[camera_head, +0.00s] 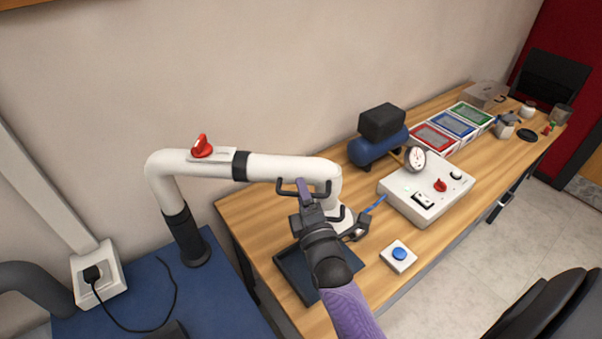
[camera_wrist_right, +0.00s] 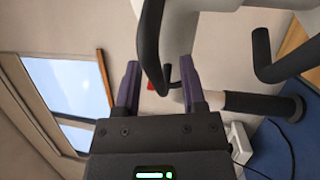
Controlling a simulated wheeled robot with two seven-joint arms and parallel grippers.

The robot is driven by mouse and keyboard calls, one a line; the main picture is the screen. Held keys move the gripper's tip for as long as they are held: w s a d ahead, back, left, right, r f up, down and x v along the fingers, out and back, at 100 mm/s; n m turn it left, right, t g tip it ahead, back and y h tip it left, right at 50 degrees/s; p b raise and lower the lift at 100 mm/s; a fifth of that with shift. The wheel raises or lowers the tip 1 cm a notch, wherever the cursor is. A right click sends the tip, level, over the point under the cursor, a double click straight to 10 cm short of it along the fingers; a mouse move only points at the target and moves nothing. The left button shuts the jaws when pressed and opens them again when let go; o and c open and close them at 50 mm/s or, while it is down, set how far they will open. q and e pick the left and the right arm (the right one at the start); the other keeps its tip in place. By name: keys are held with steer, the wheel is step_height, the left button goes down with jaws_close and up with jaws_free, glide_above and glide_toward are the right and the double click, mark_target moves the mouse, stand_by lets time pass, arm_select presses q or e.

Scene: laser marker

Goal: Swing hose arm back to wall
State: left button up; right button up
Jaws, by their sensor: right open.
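The white hose arm (camera_head: 280,168) has black collars and a red valve handle (camera_head: 202,147). It rises from the blue surface at the left and reaches right along the wall, its nozzle end over the wooden table. A black handle (camera_head: 284,186) is near that end. My right gripper (camera_head: 303,188) is at this handle, partly covering the nozzle end. In the right wrist view, its two purple fingers (camera_wrist_right: 158,82) are open, with the curved black handle (camera_wrist_right: 150,45) between or just in front of the tips; contact is unclear. My left gripper is out of view.
The wooden table (camera_head: 245,215) holds a dark tray (camera_head: 292,272), a blue button box (camera_head: 399,256), a control box (camera_head: 425,195), a blue compressor (camera_head: 372,148) and coloured trays (camera_head: 452,124). A wall socket (camera_head: 98,272) with cable is at left, a black chair (camera_head: 550,315) at lower right.

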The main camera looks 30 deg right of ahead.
steer(key=shift+r, duration=0.1)
steer(key=shift+c, duration=1)
jaws_close()
stand_by(0.4)
